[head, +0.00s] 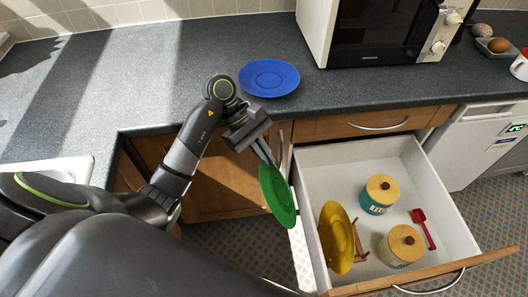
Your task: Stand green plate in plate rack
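The green plate (279,196) hangs steeply tilted from my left gripper (266,155), which is shut on its upper edge. It is in the air just left of the open drawer (312,172). A yellow plate (336,238) stands on edge inside the drawer at the left. Wooden bars of the plate rack (359,248) show at its right side; the rest of the rack is hidden behind the yellow plate. The green plate is apart from the rack. My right gripper is not in view.
The drawer also holds a teal canister (376,206), a cream canister (392,256) and a red scoop (424,229), right of the rack. A blue plate (269,77) lies on the counter (160,70). A microwave (375,32) stands at the back. The sink (70,164) is at left.

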